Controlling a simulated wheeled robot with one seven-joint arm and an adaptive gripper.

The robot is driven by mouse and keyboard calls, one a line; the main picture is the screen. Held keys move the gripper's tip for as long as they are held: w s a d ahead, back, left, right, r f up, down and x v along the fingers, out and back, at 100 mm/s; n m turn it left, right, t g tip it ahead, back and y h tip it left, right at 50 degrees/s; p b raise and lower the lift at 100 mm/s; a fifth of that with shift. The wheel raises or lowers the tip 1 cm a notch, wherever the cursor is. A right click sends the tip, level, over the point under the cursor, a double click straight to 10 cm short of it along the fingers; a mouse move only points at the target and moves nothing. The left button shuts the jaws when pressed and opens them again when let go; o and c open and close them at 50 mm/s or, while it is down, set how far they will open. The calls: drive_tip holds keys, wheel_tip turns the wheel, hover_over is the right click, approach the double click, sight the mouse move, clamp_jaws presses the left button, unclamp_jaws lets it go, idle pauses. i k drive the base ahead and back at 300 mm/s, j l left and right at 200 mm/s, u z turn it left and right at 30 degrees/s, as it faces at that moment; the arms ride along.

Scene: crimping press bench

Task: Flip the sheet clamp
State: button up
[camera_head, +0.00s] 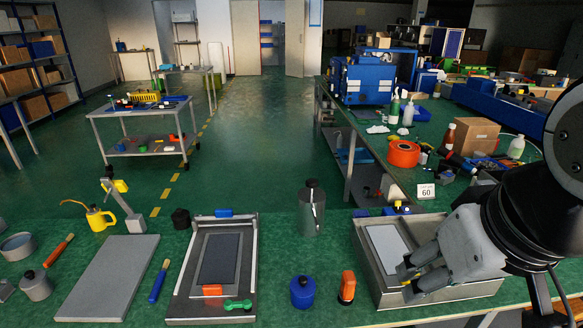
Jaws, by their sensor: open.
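A grey board fixture (180,300) with a raised frame lies on the green bench, left of centre. A dark sheet (219,258) lies inside it, with an orange block (212,290) at the sheet's near edge and a green handle-like piece (238,304) beside that. A blue piece (223,213) sits at the far edge. I cannot tell for sure which of these parts is the sheet clamp. My gripper (408,281) is open, at the right, over a shallow metal tray (368,262) holding a light grey sheet (385,245). It looks empty and is well right of the fixture.
A blue bottle (303,291), an orange-topped item (347,287) and a tall grey canister (311,208) stand between fixture and tray. A grey plate (110,277), a blue-handled tool (160,281) and a yellow oil can (99,218) are left. Cluttered benches stand behind.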

sight(247, 304)
drive_tip(key=u, duration=0.75)
drive_tip(key=k+j+z, duration=0.15)
drive_tip(key=j+z, duration=0.1)
drive_tip(key=j, duration=0.25)
drive_tip(key=l+u, duration=0.1)
